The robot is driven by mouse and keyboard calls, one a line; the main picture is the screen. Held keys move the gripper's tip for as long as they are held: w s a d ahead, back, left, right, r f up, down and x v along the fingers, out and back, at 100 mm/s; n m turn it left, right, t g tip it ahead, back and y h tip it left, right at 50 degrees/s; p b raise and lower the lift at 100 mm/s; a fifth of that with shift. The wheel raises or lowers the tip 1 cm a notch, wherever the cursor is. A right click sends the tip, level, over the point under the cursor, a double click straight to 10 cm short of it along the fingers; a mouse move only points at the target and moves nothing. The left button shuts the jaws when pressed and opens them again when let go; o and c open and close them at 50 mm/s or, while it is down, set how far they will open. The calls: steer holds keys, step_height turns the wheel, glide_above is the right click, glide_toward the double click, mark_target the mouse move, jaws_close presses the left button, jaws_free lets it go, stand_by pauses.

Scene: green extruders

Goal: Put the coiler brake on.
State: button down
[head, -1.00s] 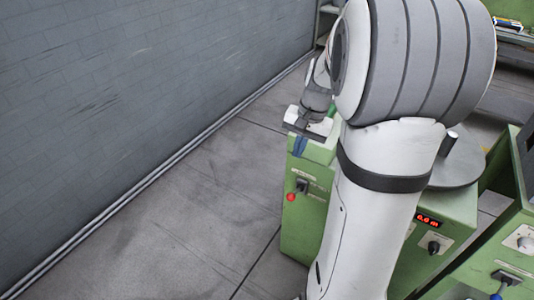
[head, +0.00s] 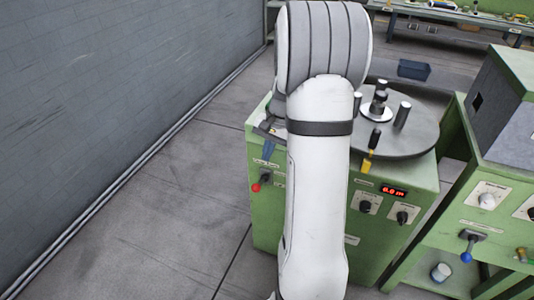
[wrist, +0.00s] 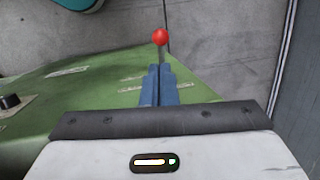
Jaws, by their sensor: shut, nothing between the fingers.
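A lever with a red ball knob (head: 256,187) sticks out of the front of the green coiler cabinet (head: 290,228), near its left edge. The label above it is too small to read. In the wrist view the red knob (wrist: 160,36) and its thin stem show just beyond my fingertips. My gripper (head: 266,150) has blue fingers and is partly hidden behind my arm, above the lever. In the wrist view the fingers (wrist: 160,68) are together, with nothing held; I cannot tell whether they touch the stem.
A round grey turntable (head: 415,133) with upright posts tops the cabinet. A red display (head: 394,191) and knobs are on the front. Another green machine (head: 500,170) stands right. Floor at left is clear.

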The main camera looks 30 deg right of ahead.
mark_target(257, 185)
steer(key=b+x, duration=0.1)
steer(key=x, duration=0.9)
steer(key=shift+w+f+b, duration=0.1)
steer(key=shift+f+b, duration=0.1)
steer(key=shift+b, duration=0.2)
